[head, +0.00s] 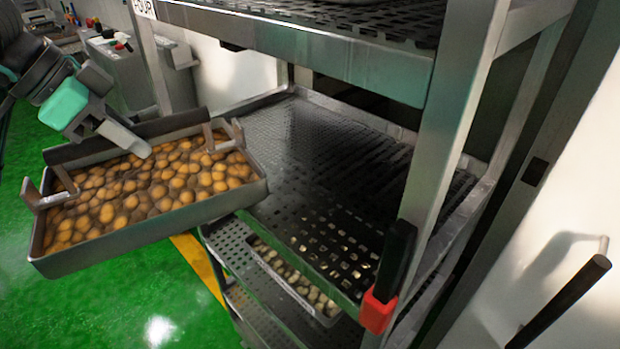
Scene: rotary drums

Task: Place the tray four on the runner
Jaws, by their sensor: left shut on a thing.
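The tray (150,238) is a grey metal tray full of round yellow-brown pieces, with upright handles at its two ends. It hangs in the air at the left, tilted in the picture, with its right end close to the front edge of the rack's middle shelf. My left gripper (135,143) reaches in from the upper left and is shut on the tray at its far long side; the grip itself is partly hidden. The perforated dark middle shelf (310,150) of the rack is bare. A label reading "FOUR" (145,8) is at the rack's top left. My right gripper is out of view.
A rack post (445,130) with a black and red latch (380,290) stands at the right. An upper shelf (350,65) overhangs the bare one. A lower shelf holds another filled tray (300,285). Green floor is open at the lower left.

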